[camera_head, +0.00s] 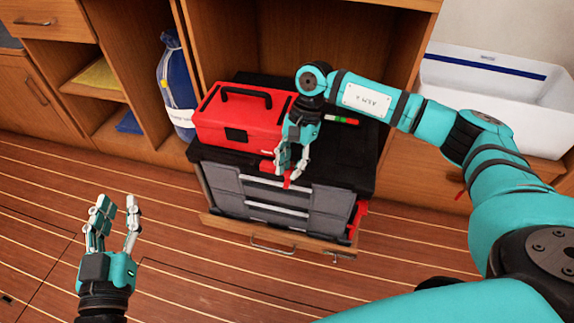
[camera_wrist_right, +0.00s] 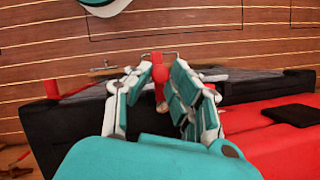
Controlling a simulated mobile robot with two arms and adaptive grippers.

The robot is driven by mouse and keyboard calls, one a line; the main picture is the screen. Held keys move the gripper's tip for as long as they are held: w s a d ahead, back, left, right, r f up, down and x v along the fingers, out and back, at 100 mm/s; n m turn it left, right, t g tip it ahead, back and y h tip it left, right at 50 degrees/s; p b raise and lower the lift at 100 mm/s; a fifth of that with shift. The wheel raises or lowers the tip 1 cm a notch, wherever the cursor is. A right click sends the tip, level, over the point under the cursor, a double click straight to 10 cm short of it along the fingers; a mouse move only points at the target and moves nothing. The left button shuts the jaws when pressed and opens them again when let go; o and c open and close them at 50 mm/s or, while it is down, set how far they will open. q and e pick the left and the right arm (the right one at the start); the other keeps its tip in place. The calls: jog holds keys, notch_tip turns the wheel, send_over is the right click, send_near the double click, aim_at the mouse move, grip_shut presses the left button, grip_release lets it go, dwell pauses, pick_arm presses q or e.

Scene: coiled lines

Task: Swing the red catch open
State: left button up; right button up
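The red catch (camera_head: 287,182) is on the upper front edge of a dark grey drawer chest (camera_head: 233,196). In the right wrist view the fingertips (camera_wrist_right: 158,68) stand close around the knob. A small gap seems to show on one side; contact on the other side is unclear. My left gripper (camera_head: 118,203) is open and empty above the floor, left of the chest.
Another red part (camera_head: 357,219) sticks out at the chest's right side. A white bin (camera_head: 493,95) is at the back right. The striped floor at the left is clear.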

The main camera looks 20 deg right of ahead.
jog(key=shift+o, duration=0.9)
jog(key=v, duration=1.2)
jog(key=shift+a, duration=0.1)
